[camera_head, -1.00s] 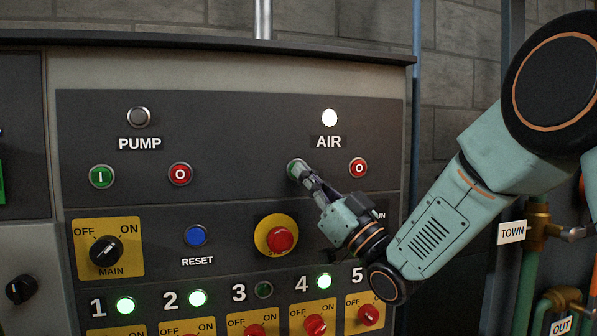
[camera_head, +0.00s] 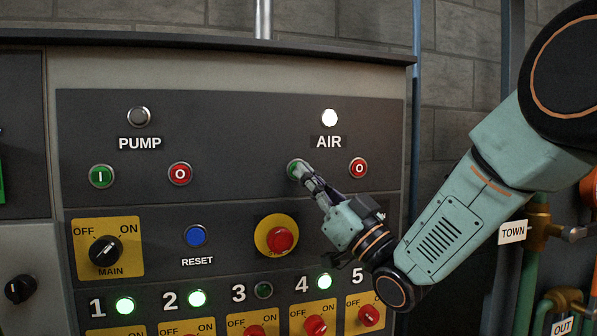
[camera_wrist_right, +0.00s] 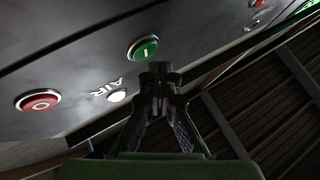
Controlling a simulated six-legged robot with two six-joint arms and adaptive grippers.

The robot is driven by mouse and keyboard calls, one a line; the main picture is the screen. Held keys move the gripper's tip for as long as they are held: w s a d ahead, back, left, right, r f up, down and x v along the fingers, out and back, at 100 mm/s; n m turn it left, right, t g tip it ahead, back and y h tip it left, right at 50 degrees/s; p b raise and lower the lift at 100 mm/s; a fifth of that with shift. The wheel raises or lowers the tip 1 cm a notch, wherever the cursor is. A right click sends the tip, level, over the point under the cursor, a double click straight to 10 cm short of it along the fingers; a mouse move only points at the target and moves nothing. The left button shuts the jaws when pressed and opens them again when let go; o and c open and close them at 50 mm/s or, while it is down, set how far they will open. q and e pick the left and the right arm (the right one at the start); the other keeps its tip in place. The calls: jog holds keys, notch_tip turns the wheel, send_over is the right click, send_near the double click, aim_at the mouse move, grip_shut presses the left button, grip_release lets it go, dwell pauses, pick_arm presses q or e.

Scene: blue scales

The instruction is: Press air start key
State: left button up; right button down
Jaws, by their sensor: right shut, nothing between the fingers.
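The green air start key (camera_head: 292,168) sits below the AIR label on the dark panel, mostly covered by my right gripper (camera_head: 298,170) in the head view. In the right wrist view the green key (camera_wrist_right: 143,49) shows its "I" mark just beyond the fingertips. My right gripper (camera_wrist_right: 160,68) is shut and empty, its tips at or very near the key's edge; I cannot tell if they touch. The AIR lamp (camera_head: 329,118) is lit white. The red air stop key (camera_head: 358,168) is to the right. My left gripper is not in view.
On the left are the unlit PUMP lamp (camera_head: 139,117), green pump key (camera_head: 102,176) and red pump key (camera_head: 180,174). Below are a blue RESET button (camera_head: 195,236) and a red mushroom button (camera_head: 281,240) near my right gripper. Pipes (camera_head: 538,250) stand at the right.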

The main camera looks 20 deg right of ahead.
jog(key=shift+s+b, duration=0.35)
jog(key=shift+s, duration=2.05)
